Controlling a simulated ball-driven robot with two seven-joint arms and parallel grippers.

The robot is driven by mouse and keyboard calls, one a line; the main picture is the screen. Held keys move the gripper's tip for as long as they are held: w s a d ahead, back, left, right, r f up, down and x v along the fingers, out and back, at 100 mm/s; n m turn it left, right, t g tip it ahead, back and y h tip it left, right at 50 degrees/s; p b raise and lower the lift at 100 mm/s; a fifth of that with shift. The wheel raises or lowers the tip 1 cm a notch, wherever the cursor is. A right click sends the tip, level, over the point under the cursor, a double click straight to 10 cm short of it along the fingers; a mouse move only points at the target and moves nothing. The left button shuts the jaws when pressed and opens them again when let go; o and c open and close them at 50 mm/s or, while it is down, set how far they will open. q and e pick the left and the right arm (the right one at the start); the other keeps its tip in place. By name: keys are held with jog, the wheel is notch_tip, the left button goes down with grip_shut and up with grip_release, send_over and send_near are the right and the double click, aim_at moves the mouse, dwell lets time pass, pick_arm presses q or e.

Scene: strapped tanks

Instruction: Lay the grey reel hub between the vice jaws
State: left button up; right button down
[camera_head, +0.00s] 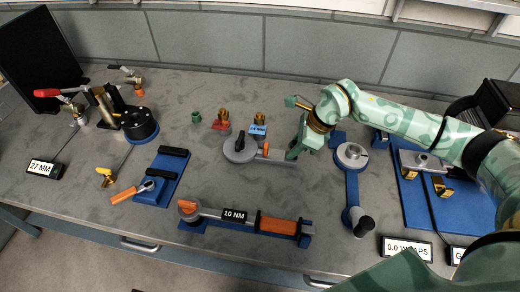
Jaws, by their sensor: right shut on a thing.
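My right gripper (294,152) points down near the middle of the bench, and its arm comes in from the right. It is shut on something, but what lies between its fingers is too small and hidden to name. A grey round-ended piece (240,149) with a long flat arm lies just left of it and may be the grey reel hub; I cannot be sure. An orange part (266,149) stands on that arm. A blue base (169,172) with two parallel black bars, possibly the vice jaws, stands farther left. My left gripper is not in view.
An orange-handled tool (132,192) lies against the blue base. A torque wrench (270,224) lies on blue rests in front. A blue crank fixture (352,186) and a blue board (411,208) stand to the right. Small fittings (221,122) stand behind. Bare bench shows between them.

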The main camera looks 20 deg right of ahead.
jog(key=shift+r, duration=0.1)
dwell(0.3)
jog(key=shift+r+p, duration=2.05)
jog(key=shift+r, duration=0.65)
jog(key=shift+r+p, duration=0.4)
jog(key=shift+r, duration=0.15)
notch_tip(320, 180, up, 7)
jog(key=p, duration=0.5)
jog(key=shift+f, duration=0.1)
